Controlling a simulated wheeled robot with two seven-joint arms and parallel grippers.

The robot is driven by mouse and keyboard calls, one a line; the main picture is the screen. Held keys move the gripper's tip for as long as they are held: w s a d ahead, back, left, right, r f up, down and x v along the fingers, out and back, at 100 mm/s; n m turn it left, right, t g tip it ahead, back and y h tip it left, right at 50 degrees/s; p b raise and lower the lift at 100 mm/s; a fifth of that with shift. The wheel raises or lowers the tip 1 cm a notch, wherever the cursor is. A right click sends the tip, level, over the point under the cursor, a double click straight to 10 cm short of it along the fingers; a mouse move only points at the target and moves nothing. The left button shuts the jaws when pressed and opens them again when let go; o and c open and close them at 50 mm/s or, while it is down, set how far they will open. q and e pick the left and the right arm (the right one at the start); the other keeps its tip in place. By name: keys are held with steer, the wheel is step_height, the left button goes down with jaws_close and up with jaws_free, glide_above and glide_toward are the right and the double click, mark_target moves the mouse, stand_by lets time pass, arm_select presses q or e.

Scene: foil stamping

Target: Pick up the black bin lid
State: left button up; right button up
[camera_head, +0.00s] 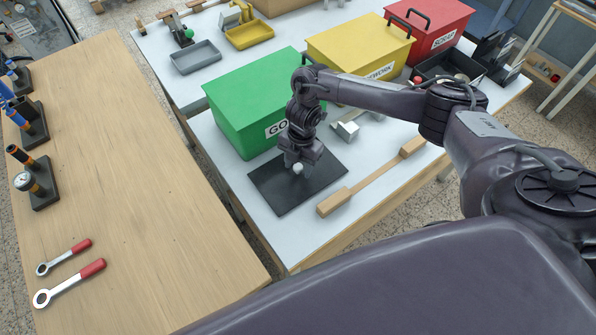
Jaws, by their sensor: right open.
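The black bin lid (283,197) lies flat on the light table in front of the green bin. It is a thin dark square plate with a small pale knob (297,168) near its middle. My right gripper (299,161) points down over the lid with its open fingers right at the knob. Whether the fingers touch the knob cannot be told. The gripper and wrist hide part of the lid's far side. My left gripper is not in view.
Green (250,85), yellow (355,45) and red (440,20) bins stand behind the lid. A wooden bar with end blocks (372,178) lies right of it. A grey metal part (347,130) sits behind. A wooden bench (130,190) with wrenches (72,284) is at left.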

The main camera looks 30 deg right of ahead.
jaws_close()
steer(key=shift+r, duration=0.1)
